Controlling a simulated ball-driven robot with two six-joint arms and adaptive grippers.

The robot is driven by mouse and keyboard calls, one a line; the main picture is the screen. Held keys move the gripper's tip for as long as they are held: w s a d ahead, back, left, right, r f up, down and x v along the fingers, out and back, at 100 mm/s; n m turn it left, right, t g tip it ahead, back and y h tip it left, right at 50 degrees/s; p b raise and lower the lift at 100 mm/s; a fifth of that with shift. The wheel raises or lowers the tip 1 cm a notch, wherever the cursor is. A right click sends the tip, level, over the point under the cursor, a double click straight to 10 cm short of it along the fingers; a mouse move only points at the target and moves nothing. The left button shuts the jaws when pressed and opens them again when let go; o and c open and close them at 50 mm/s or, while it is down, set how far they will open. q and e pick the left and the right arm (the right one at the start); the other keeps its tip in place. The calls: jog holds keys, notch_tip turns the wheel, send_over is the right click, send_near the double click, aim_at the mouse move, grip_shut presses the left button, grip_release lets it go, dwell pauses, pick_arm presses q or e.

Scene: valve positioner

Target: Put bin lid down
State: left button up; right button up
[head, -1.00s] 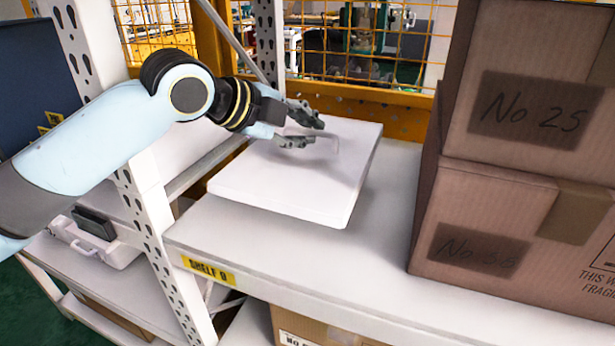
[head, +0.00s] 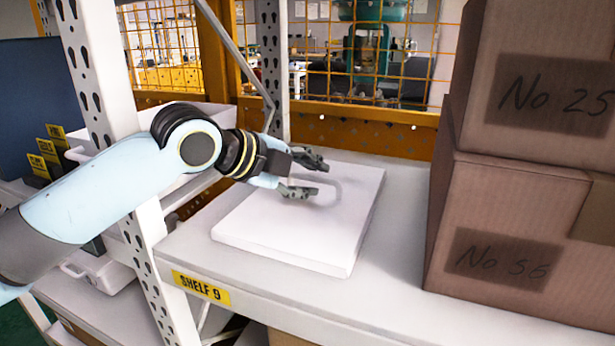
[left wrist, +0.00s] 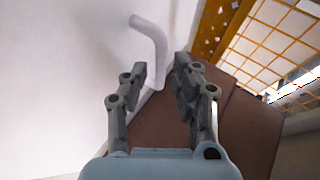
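The bin lid (head: 290,235) is a flat white slab lying on the shelf marked "SHELF 9". A thin pale handle (head: 336,192) stands on its top and shows in the left wrist view as a bent white bar (left wrist: 154,42). My left gripper (head: 318,178) is just above the lid, beside the handle. In the left wrist view its fingers (left wrist: 160,66) are apart, with the near end of the bar between them and gaps visible on both sides. My right gripper is out of view.
Stacked cardboard boxes (head: 520,220) stand to the right of the lid. A white perforated post (head: 100,75) is on the left, and yellow mesh (head: 400,60) is behind. White bins (head: 105,270) sit on the left shelves. The shelf front (head: 370,300) is clear.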

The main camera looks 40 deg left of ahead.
pick_arm(q)
jog(key=shift+o, duration=0.3)
jog(key=shift+r, duration=0.2)
jog(key=p+v, duration=0.1)
jog(key=v, duration=0.4)
jog(key=shift+s+a+r+p, duration=0.15)
jog(key=shift+s+p, duration=0.15)
jog(key=shift+p, duration=0.05)
jog(key=shift+p+v, duration=0.4)
jog(key=shift+v, duration=0.4)
